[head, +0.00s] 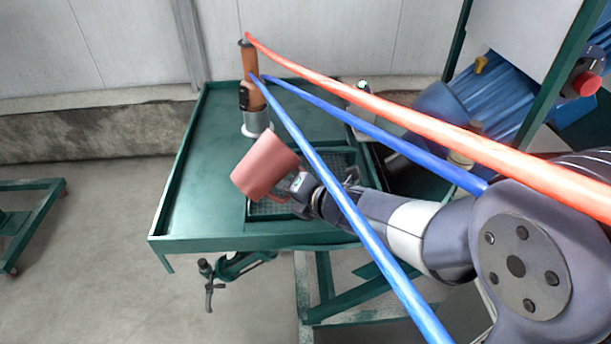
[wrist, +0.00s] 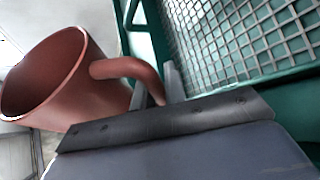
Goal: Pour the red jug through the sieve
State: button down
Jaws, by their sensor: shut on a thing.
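The red jug (head: 264,169) is tilted in the air over the green table, its mouth toward the lower left in the head view. My gripper (head: 302,186) is shut on its handle. In the wrist view the jug (wrist: 70,85) fills the left side, with its open mouth facing left, and the gripper (wrist: 158,90) is at the handle. The sieve (head: 341,160), a grey wire mesh in a green frame, lies behind and partly under the jug and my arm. Its mesh also shows at the upper right of the wrist view (wrist: 235,35). No liquid is visible at the jug's mouth.
An orange and black spray tool (head: 250,85) stands in a grey holder at the back of the green table (head: 205,150). Red and blue hoses run from it across to the right. A green vise (head: 235,266) hangs at the front edge. The table's left part is clear.

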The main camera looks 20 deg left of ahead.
aim_at(273, 174)
jog(key=shift+s+a+r+m+g+p, duration=0.1)
jog(key=shift+r+m+g+p, duration=0.05)
jog(key=shift+r+p, duration=0.4)
jog(key=shift+s+a+r+m+g+p, duration=0.15)
jog(key=shift+r+p, duration=0.15)
jog(key=shift+p, duration=0.3)
jog(key=shift+s+a+f+m+y+p, duration=0.15)
jog(key=shift+s+f+m+y+p, duration=0.15)
jog(key=shift+f+m+y, duration=0.25)
jog(key=shift+w+r+m+g+y+p, duration=0.2)
jog(key=shift+r+m+g+y+p, duration=0.3)
jog(key=shift+m+p, duration=0.1)
dwell(1.0)
jog(key=shift+s+r+m+g+y, duration=0.25)
jog(key=shift+r+m+g+y, duration=0.1)
jog(key=shift+r+m, duration=0.1)
dwell(0.8)
jog(key=shift+s+a+f+m+y+b, duration=0.15)
jog(key=shift+f+m+y+b, duration=0.25)
jog(key=shift+m+b, duration=0.15)
dwell(0.9)
jog(key=shift+s+r+m+g, duration=0.1)
jog(key=shift+r+m+g, duration=0.15)
jog(key=shift+r+m, duration=0.15)
dwell(0.3)
